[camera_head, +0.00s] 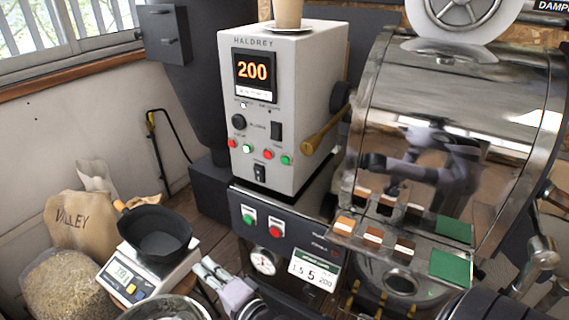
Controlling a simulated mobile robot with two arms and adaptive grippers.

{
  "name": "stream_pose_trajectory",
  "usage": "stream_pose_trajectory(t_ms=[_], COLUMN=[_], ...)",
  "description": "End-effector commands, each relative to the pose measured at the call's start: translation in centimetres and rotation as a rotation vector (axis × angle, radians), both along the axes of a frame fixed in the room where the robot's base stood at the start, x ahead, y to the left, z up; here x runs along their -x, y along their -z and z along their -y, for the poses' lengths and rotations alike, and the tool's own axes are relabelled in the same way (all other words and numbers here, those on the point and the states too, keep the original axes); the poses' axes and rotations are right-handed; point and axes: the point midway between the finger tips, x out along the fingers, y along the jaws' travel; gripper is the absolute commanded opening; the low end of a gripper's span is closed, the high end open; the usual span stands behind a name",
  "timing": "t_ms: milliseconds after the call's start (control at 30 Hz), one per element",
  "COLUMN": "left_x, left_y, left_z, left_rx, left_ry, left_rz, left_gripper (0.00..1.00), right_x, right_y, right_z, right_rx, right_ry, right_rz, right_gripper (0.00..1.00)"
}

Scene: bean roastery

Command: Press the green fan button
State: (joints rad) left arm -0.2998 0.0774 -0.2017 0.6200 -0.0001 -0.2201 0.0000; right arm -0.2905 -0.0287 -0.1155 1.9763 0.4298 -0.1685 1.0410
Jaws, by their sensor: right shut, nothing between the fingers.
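A green button (248,219) sits on the dark lower panel (262,242), left of a red button (276,232). The white control box (262,160) above has a row with two more green buttons, the left one (248,149) and the right one (286,160). The button labels are too small to read, so I cannot tell which is the fan's. My right gripper (207,268) is shut and empty, low and left of the lower panel, pointing up-left toward the scale and touching no button. My left gripper is not in view.
A scale (128,282) carrying a dark pan (156,236) stands left of the gripper. A metal bowl (166,308) is below it. A gauge (263,262) and number card (312,270) are on the machine front. The shiny drum (450,130) fills the right.

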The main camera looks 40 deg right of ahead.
Motion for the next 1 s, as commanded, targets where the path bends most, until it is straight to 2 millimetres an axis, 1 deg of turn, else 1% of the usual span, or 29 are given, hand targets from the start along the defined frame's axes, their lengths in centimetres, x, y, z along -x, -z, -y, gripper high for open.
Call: stream_pose_trajectory(t_ms=[33,67,100,167,200,300,400,533,633,867,1000], left_x=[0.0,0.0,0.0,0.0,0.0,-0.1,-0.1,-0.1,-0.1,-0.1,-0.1], left_y=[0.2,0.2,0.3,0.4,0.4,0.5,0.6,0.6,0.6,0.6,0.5], left_z=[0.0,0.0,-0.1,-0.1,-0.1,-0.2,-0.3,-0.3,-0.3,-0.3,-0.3], left_rx=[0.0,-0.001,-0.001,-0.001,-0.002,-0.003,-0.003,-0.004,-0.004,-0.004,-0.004], left_ry=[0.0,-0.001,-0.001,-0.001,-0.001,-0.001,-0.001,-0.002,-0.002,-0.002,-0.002], left_rz=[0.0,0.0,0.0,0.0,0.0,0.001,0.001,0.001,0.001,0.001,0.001], left_gripper=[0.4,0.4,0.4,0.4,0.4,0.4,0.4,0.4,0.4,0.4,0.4], right_x=[-0.9,-1.3,-1.5,-1.4,-1.0,0.1,1.2,2.1,2.2,2.2,2.1], right_y=[-3.2,-5.1,-7.5,-10.6,-12.3,-15.2,-16.7,-17.5,-17.6,-17.6,-17.6], right_z=[1.0,1.7,2.9,4.8,6.1,9.0,11.1,12.5,12.7,12.7,13.0], right_rx=[-0.175,-0.29,-0.442,-0.66,-0.792,-1.062,-1.245,-1.362,-1.385,-1.382,-1.379], right_ry=[0.051,0.078,0.109,0.142,0.156,0.169,0.165,0.156,0.154,0.154,0.154], right_rz=[0.098,0.158,0.242,0.367,0.444,0.616,0.74,0.824,0.841,0.839,0.838], right_gripper=[0.0,0.0,0.0,0.0,0.0,0.0,0.0,0.0,0.0,0.0,0.0])
